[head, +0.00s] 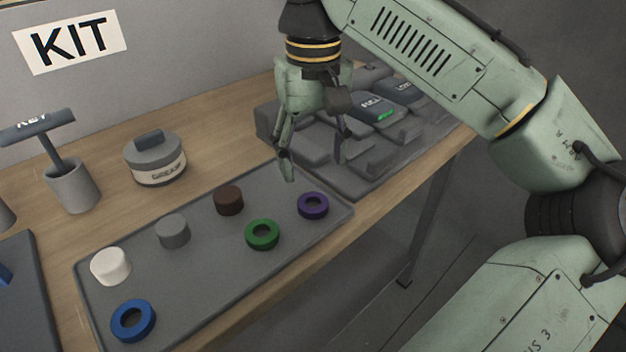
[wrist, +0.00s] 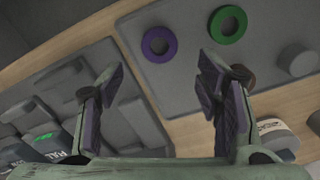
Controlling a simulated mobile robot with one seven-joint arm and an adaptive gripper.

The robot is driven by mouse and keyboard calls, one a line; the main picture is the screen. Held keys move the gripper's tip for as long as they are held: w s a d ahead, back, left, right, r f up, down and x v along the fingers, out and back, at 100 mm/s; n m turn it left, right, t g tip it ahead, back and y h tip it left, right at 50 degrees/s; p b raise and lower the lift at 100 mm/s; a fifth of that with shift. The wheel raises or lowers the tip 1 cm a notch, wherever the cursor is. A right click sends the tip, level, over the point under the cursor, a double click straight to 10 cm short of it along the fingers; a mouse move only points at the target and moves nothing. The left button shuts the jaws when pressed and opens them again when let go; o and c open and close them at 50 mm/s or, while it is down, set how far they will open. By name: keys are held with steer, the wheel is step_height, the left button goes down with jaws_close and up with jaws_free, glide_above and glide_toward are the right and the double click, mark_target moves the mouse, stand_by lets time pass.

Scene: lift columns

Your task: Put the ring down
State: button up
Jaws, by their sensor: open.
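My gripper (head: 314,166) is open and empty, pointing down above the far right end of the grey tray (head: 205,280). In the wrist view its spread fingers (wrist: 160,72) have nothing between them. A purple ring (head: 313,216) lies flat on the tray near its right end, below the gripper. It also shows in the wrist view (wrist: 146,46), beyond the fingertips. A green ring (head: 262,247) lies flat to its left, and shows in the wrist view (wrist: 228,40). A blue ring (head: 133,338) lies flat at the tray's near left corner.
Brown (head: 228,201), grey (head: 172,232) and white (head: 110,267) cylinders stand along the tray's back. A dark rack with modules (head: 375,108) sits right behind the tray, close to the gripper. A grease tin (head: 157,171) and a cup with a key (head: 72,187) stand behind left.

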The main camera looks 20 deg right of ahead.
steer(key=shift+r, duration=2)
